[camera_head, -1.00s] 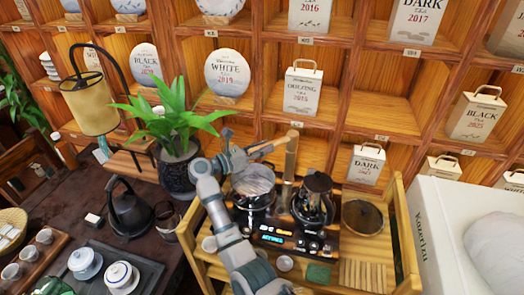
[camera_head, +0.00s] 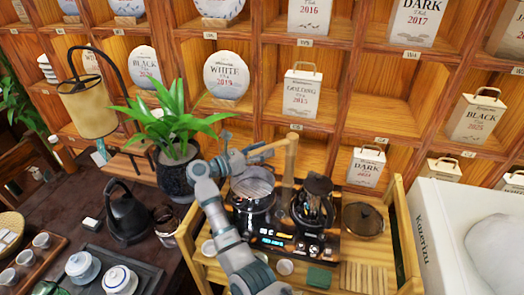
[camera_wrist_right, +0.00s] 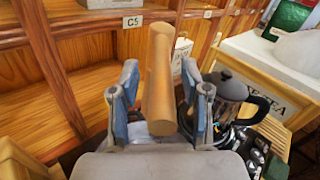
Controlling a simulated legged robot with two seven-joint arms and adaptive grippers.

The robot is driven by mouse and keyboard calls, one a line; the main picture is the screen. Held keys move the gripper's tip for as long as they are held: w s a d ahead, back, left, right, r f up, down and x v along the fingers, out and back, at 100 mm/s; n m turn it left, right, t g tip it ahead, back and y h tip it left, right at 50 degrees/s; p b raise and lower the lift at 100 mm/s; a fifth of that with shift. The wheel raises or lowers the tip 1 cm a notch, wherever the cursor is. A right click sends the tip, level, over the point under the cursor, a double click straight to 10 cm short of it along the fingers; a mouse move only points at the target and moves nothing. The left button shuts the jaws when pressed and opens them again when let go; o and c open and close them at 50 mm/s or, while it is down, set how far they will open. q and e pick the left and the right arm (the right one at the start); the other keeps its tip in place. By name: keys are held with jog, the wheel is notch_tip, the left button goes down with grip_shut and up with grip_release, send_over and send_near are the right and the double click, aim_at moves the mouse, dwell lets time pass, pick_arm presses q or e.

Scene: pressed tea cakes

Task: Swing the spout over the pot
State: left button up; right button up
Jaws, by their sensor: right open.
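The spout is a light wooden tube on an upright post (camera_head: 288,165) at the back of the brewing station. Its tube (camera_wrist_right: 160,75) stands between the fingers of my right gripper (camera_wrist_right: 158,95) in the right wrist view. The blue-padded fingers are apart on either side of it, with a gap visible at each side. In the head view my right gripper (camera_head: 262,152) is beside the top of the post, above and behind the open dark pot (camera_head: 252,212). A glass kettle with a black lid (camera_head: 315,205) stands right of the post. My left gripper is out of view.
The wooden tea stand (camera_head: 400,250) also holds a round lidded bowl (camera_head: 362,220) and a slatted mat. A potted plant (camera_head: 176,170) stands close left of my right arm. Shelves (camera_head: 330,90) rise behind; a white box (camera_head: 440,215) is at right.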

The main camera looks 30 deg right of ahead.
jog(key=a, duration=1.2)
jog(key=shift+w, duration=0.15)
jog(key=shift+f, duration=0.1)
